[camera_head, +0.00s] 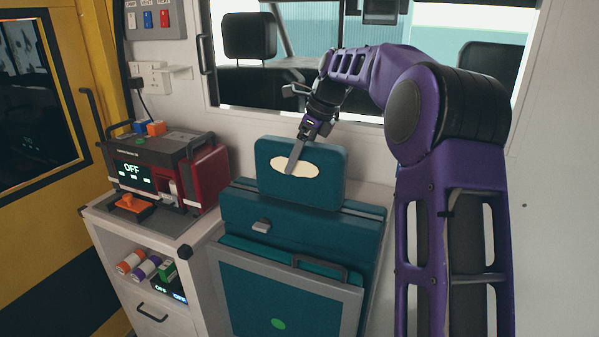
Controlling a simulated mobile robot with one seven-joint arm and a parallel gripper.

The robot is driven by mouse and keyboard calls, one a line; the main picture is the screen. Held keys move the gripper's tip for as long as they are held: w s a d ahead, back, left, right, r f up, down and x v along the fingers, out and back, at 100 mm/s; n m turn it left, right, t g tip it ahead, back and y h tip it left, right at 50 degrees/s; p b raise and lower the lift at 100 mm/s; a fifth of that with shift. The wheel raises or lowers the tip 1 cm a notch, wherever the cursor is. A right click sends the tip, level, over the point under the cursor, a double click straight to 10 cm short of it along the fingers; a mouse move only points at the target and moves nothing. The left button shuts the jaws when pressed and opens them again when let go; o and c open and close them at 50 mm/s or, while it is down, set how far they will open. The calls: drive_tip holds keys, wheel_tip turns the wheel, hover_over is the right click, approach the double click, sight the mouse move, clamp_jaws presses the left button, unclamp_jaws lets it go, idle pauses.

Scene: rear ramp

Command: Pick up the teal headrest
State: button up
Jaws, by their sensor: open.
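The teal headrest (328,188) stands upright at the top of the teal seat, in the middle of the view. It is a rounded block with a cream oval patch (306,170) on its front. The gripper is open and holds nothing. I cannot tell whether a finger touches the headrest.
The teal seat (300,228) with a grey-framed folded panel (255,272) stands below the headrest. A white cabinet (150,235) at left carries a red and black device (135,176) reading OFF. A window (310,98) lies behind. Free wall shows at right.

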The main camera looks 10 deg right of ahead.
clamp_jaws()
idle(0.6)
